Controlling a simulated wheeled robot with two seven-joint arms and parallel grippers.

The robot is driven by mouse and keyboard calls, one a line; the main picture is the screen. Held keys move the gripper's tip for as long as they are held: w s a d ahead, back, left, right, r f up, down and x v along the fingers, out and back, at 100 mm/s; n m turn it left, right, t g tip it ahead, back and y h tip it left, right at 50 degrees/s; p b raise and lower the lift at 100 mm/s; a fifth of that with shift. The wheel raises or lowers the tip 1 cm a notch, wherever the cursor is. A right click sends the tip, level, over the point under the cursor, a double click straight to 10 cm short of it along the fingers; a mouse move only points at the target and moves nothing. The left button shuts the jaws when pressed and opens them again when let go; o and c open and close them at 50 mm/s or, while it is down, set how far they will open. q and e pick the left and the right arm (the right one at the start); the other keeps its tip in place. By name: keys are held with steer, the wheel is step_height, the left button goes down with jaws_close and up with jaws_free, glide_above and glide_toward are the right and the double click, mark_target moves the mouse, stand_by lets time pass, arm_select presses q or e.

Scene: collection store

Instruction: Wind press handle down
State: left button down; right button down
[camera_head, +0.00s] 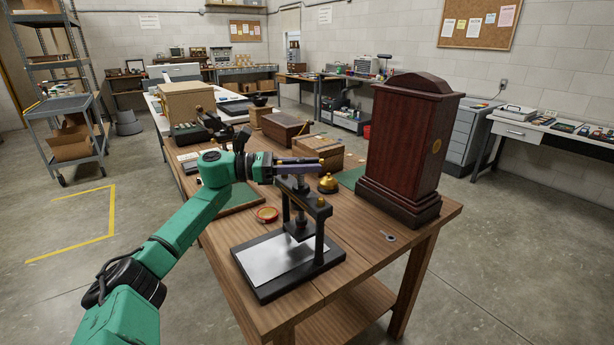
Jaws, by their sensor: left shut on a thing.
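The black press (322,240) stands at the near end of the wooden table. Its upright posts carry a crossbar with a vertical screw through it. The dark pressing plate (300,230) hangs above the pale metal sheet (275,258) on the base, with a gap between. My left gripper (300,166) is over the top of the screw and shut on the press handle, which it mostly hides. My right gripper is out of view.
A tall dark red wooden case (405,145) stands close right of the press. A red round tin (266,214), a brass bell (328,184) and wooden boxes (285,126) are behind it. The table's front right corner is mostly clear.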

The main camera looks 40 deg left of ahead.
arm_select(q)
steer(key=m+g+h, duration=0.2)
steer(key=g, duration=0.1)
steer(key=shift+s+d, duration=0.1)
steer(key=shift+d, duration=0.05)
steer(key=shift+s+d+f+m+g+h+b, duration=0.15)
steer(key=shift+m+g+h, duration=0.25)
steer(key=shift+m+g, duration=0.25)
steer(key=shift+a+m+g+h+b, duration=0.15)
steer(key=shift+m+g+h, duration=0.3)
steer(key=shift+g, duration=0.3)
steer(key=shift+d+f+m+g, duration=0.15)
steer(key=shift+d+m+g, duration=0.05)
steer(key=shift+m+g, duration=0.1)
steer(key=c, duration=0.7)
jaws_free()
steer(key=shift+d, duration=0.1)
